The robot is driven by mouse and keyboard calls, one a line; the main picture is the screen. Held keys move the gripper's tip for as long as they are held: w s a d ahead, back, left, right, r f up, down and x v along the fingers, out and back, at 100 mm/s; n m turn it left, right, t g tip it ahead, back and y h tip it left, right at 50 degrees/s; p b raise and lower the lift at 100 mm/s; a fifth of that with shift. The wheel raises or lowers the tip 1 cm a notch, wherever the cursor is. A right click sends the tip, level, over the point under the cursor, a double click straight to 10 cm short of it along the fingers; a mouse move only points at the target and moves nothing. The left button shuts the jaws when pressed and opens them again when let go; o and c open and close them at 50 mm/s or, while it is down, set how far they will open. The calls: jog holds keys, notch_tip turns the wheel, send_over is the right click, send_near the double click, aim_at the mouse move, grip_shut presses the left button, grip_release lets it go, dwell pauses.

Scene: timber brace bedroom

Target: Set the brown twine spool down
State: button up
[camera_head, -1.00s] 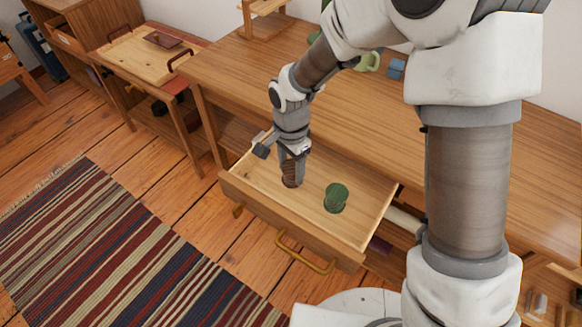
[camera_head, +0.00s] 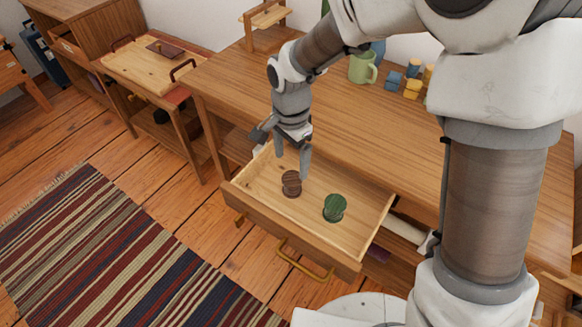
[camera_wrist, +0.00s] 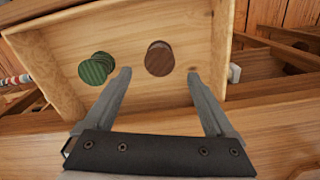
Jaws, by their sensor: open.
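The brown twine spool (camera_head: 291,184) stands in the open drawer (camera_head: 255,203), toward its left side. It also shows in the wrist view (camera_wrist: 159,58), beyond and between my fingertips. My gripper (camera_head: 292,165) is open and empty just above and behind the brown spool, with a finger on either side of the gap. In the wrist view my gripper (camera_wrist: 160,75) has its fingers wide apart and clear of the spool. A green spool (camera_head: 335,207) stands in the same drawer to the right; the wrist view shows it at left (camera_wrist: 97,68).
The desk top (camera_head: 350,125) lies behind the drawer. A green mug (camera_head: 362,68) and blue and yellow pieces (camera_head: 412,80) stand at its back. A wooden tray (camera_head: 152,62) rests on a side table at left. Free drawer floor lies around the spools.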

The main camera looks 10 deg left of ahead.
aim_at(291, 179)
jog(key=d+r+n+t, duration=0.2)
jog(key=d+r, duration=0.6)
jog(key=r, duration=0.4)
jog(key=s+d+r+n+t, duration=0.1)
jog(key=s+d+r+n, duration=0.1)
jog(key=s+d+r, duration=0.2)
jog(key=s+d+r+n+t, duration=0.2)
jog(key=s+d+r, duration=0.3)
jog(key=s+d, duration=0.4)
jog(key=d+n, duration=0.1)
jog(key=d, duration=0.1)
jog(key=shift+s+d+n+t+p, duration=0.3)
jog(key=shift+s+d+p, duration=0.05)
jog(key=shift+p, duration=0.05)
jog(key=shift+s, duration=0.1)
